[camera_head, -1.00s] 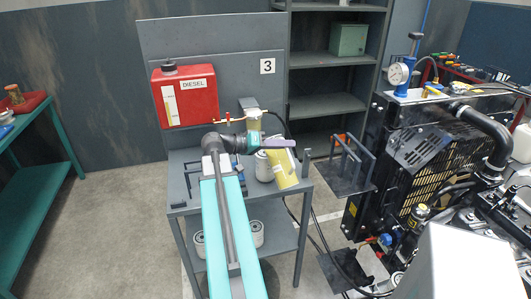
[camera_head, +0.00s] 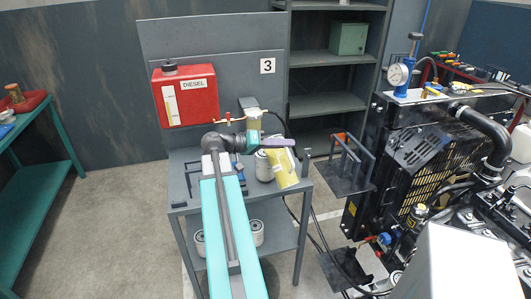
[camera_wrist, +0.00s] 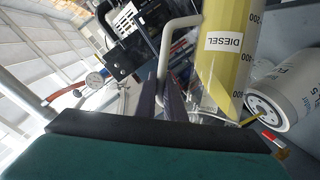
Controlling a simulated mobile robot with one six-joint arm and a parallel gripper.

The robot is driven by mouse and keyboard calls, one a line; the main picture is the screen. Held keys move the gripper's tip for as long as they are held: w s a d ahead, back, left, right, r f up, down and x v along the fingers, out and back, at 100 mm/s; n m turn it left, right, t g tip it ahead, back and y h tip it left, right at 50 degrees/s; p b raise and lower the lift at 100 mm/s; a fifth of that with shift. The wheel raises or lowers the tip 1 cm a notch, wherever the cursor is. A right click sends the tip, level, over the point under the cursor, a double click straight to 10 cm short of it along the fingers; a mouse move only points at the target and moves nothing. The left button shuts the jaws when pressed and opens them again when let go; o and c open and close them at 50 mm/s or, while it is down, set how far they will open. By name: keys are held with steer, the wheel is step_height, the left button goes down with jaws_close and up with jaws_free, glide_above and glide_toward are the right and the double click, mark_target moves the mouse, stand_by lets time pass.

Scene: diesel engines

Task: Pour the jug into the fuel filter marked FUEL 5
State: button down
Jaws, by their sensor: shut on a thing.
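My gripper (camera_head: 284,143) is shut on the handle of a yellow jug (camera_head: 287,174) above the grey bench. In the wrist view, the purple fingers (camera_wrist: 172,100) close around the pale handle, and the tilted jug (camera_wrist: 222,65) shows a DIESEL label and scale marks. A white fuel filter (camera_head: 264,167) stands beside the jug on the bench. In the wrist view, the filter (camera_wrist: 285,95) shows a holed top and a partly readable label with a 5. A thin yellow streak lies between jug and filter top; I cannot tell whether it is liquid.
Several white filters (camera_head: 257,232) stand on the lower shelf. The black engine (camera_head: 420,150) is at the right.

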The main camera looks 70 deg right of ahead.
mark_target(292, 169)
steer(key=shift+w+d+r+n+p, duration=0.25)
steer(key=shift+n+p, duration=0.35)
steer(key=shift+p, duration=0.75)
stand_by(2.6)
steer(key=shift+f, duration=0.15)
steer(key=s+a+f+m+b, duration=0.1)
steer(key=m+b, duration=0.1)
steer(key=b, duration=0.3)
steer(key=shift+s+f, duration=0.1)
steer(key=shift+r, duration=0.2)
steer(key=shift+f+t+b, duration=0.2)
steer(key=shift+t+b, duration=0.1)
steer(key=shift+b, duration=0.25)
